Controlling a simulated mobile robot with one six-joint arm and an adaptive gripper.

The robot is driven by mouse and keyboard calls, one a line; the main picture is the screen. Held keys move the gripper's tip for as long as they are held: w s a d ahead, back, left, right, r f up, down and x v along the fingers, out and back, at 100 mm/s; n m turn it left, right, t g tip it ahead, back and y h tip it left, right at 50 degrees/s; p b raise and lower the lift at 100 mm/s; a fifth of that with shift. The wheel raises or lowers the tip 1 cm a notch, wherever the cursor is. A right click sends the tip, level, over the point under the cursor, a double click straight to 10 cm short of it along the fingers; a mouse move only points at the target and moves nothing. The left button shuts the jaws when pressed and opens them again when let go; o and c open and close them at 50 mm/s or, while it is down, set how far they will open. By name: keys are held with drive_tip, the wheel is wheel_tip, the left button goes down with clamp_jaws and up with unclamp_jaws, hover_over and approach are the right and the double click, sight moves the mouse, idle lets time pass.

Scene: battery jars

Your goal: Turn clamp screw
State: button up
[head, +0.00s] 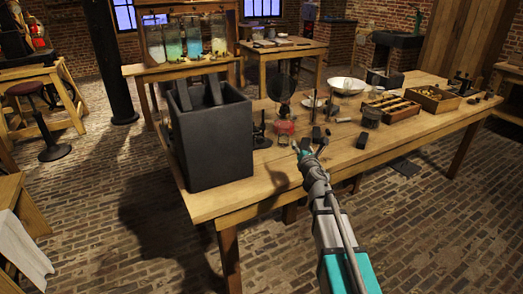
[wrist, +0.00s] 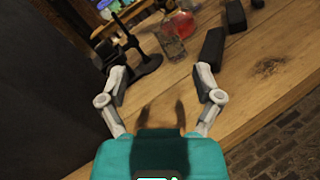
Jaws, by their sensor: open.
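The clamp screw itself is too small to pick out for certain. A black metal stand with a flat foot (wrist: 143,68) stands on the wooden table at upper left in the wrist view. In the head view a dark stand (head: 261,136) shows just right of the big black jar. My gripper (wrist: 161,80) is open and empty, its fingers spread wide above the table edge. The left finger is close to the stand's foot in the picture; whether they touch I cannot tell. In the head view my gripper (head: 302,148) is over the table's front edge.
A large black open jar (head: 212,135) fills the table's left end. A red-bottomed glass vessel (wrist: 182,24), a clear glass (wrist: 170,45) and a dark block (wrist: 209,50) stand beyond my fingers. Wooden trays (head: 391,107) lie farther right. The front right tabletop is mostly bare.

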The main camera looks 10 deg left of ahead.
sight(261, 141)
drive_tip(key=a+f+n+y+b, duration=0.1)
drive_tip(key=a+n+y, duration=0.1)
drive_tip(key=n, duration=0.1)
drive_tip(key=a+f+n+g+y+b, duration=0.1)
drive_tip(key=a+n, duration=0.2)
drive_tip(key=a+f+n+g+y, duration=0.1)
drive_tip(key=a+f+n+y, duration=0.1)
drive_tip(key=n, duration=0.2)
drive_tip(key=shift+s+a+f+y+b, duration=0.1)
drive_tip(key=shift+a+y+b, duration=0.2)
drive_tip(key=shift+b, duration=0.1)
drive_tip(key=shift+s+a+f+n+g+y, duration=0.1)
drive_tip(key=shift+a+n+g+y, duration=0.05)
drive_tip(key=shift+a+n+g, duration=0.15)
drive_tip(key=shift+s+a+f+n+g+y, duration=0.1)
drive_tip(key=shift+a+n+y, duration=0.1)
drive_tip(key=shift+n, duration=0.2)
drive_tip(key=shift+w, duration=0.1)
drive_tip(key=x, duration=1.3)
drive_tip(key=shift+w+a, duration=0.2)
drive_tip(key=shift+w, duration=0.1)
